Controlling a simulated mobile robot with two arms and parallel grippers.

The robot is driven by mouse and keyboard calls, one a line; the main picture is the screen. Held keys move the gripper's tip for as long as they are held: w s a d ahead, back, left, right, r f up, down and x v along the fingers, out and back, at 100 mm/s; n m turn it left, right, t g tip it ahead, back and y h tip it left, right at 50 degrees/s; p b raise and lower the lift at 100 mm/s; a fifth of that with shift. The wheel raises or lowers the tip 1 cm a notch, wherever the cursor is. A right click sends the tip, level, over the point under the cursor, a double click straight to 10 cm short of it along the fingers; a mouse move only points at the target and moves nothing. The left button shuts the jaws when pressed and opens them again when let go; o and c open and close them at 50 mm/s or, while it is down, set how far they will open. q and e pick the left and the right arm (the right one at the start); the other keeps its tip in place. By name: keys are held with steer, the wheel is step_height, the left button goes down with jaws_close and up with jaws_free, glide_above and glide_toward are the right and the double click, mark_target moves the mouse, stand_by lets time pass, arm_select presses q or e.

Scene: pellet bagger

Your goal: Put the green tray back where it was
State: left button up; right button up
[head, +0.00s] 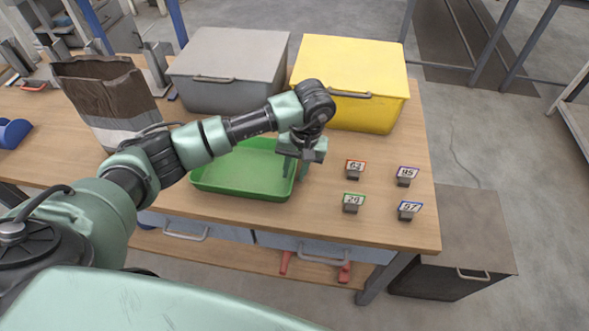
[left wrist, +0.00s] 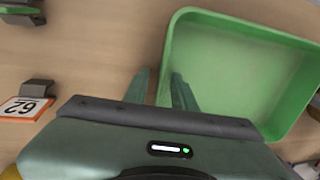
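The green tray (head: 235,172) lies flat and empty on the wooden workbench (head: 385,222), near its front edge. My left arm crosses over part of its back side. My left gripper (head: 295,170) points down at the tray's right end. In the left wrist view the tray (left wrist: 245,65) fills the upper right. The two fingers of my left gripper (left wrist: 160,90) stand apart, one outside the tray wall and one on its inner side. Bench surface shows between the outer finger and the wall. My right gripper is not in view.
Several small number stands (head: 354,203) are right of the tray. A grey lidded bin (head: 225,60) and a yellow bin (head: 350,75) stand behind it. A brown paper bag (head: 105,95) stands at left. A strip of bare bench lies between tray and stands.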

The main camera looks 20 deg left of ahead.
arm_select(q)
steer(key=shift+r, duration=0.25)
steer(key=shift+w+r, duration=0.1)
steer(key=shift+r, duration=0.2)
step_height(320, 180, up, 11)
steer(key=d+b, duration=0.1)
steer(key=shift+w+d+b, duration=0.15)
steer(key=shift+d+b, duration=0.25)
